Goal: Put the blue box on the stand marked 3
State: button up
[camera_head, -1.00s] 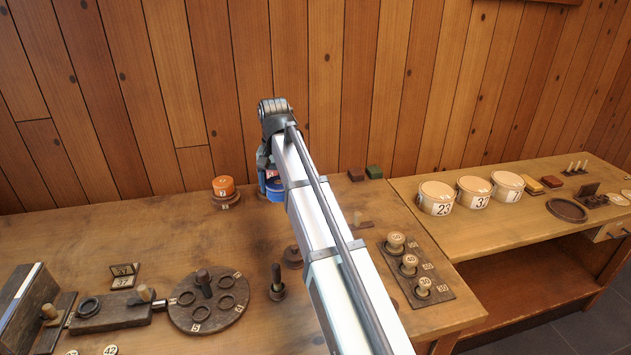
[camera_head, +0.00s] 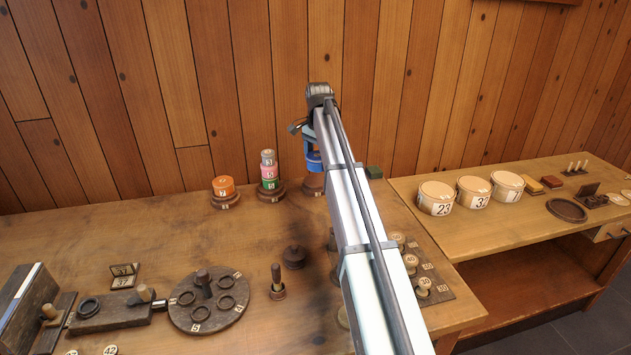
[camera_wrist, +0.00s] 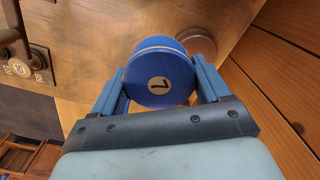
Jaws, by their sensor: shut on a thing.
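The blue box (camera_head: 314,160) is a round drum held in my gripper (camera_head: 313,146), raised at the back of the table. A round brown stand (camera_head: 314,184) shows below the box, partly hidden by my arm. A round brown disc, seemingly this stand (camera_wrist: 199,43), shows past the box in the wrist view. The gap between box and stand is hard to judge. I cannot read a number on this stand.
Left of it, a stand (camera_head: 271,194) bears a stack of grey (camera_head: 268,157), pink (camera_head: 268,171) and green (camera_head: 269,184) boxes. Further left, an orange box (camera_head: 223,186) sits on another stand (camera_head: 225,202). A dark green block (camera_head: 374,172) lies right of my arm.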

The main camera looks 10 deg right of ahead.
aim_at(316, 180)
jog(key=w+d+m, duration=0.1)
jog(key=w+m, duration=0.7)
jog(key=shift+d+f, duration=0.2)
jog(key=shift+f, duration=4.65)
jog(key=shift+f, duration=0.2)
jog(key=o, duration=1)
jog(key=shift+o, duration=0.2)
jog(key=shift+r, duration=0.1)
notch_tip(316, 180, up, 12)
jog(key=shift+r, duration=0.1)
